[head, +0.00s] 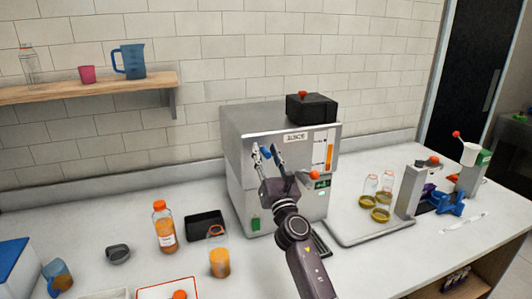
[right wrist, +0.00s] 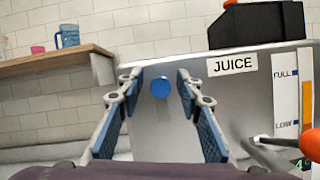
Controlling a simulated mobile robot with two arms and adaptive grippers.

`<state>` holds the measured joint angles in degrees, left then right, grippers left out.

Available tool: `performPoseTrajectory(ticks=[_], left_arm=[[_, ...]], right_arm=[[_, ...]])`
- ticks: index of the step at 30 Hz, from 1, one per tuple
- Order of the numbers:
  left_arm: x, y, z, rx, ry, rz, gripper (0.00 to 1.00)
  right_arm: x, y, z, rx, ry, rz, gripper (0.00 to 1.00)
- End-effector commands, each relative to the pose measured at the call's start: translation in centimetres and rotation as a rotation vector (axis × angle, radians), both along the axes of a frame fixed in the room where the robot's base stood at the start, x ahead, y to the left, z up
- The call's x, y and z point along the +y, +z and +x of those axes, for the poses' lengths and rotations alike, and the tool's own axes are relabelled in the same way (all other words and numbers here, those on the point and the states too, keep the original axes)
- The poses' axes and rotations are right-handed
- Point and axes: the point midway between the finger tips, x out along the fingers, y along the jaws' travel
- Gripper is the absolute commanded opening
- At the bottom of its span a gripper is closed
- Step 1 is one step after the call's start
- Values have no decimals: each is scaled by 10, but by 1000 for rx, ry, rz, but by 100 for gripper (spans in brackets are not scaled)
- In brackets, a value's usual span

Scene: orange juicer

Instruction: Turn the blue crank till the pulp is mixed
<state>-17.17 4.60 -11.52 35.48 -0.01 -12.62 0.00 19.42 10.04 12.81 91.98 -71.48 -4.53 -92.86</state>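The steel juicer (head: 240,165) stands against the wall and carries a JUICE label, also seen in the right wrist view (right wrist: 225,95). The round blue crank knob (right wrist: 160,88) shows at its front left; it also shows in the head view (head: 266,152). My right gripper (head: 264,155) is open in front of the juicer. In the right wrist view its two fingers (right wrist: 155,85) stand on either side of the knob, with gaps visible on both sides. How deep the knob lies between them I cannot tell. The crank's arm and the pulp are hidden. My left gripper is out of view.
A juice bottle (head: 165,228), a juice jug (head: 219,260) and a black tray (head: 206,226) stand left of the juicer. Jars (head: 381,214) stand on a tray to the right. An orange knob (right wrist: 311,144) sits right of my gripper. A wall shelf (head: 100,88) is at upper left.

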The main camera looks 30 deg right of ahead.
Motion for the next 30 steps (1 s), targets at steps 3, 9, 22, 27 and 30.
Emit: performPoseTrajectory(ticks=[3,9,22,27,30], left_arm=[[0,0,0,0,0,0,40],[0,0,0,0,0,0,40],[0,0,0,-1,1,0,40],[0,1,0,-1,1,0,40],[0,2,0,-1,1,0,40]], right_arm=[[0,0,0,0,0,0,33],[0,0,0,0,0,1,20],[0,0,0,-2,0,10,0],[-2,0,-1,-13,-1,56,0],[-5,0,-1,-26,-1,105,0]])
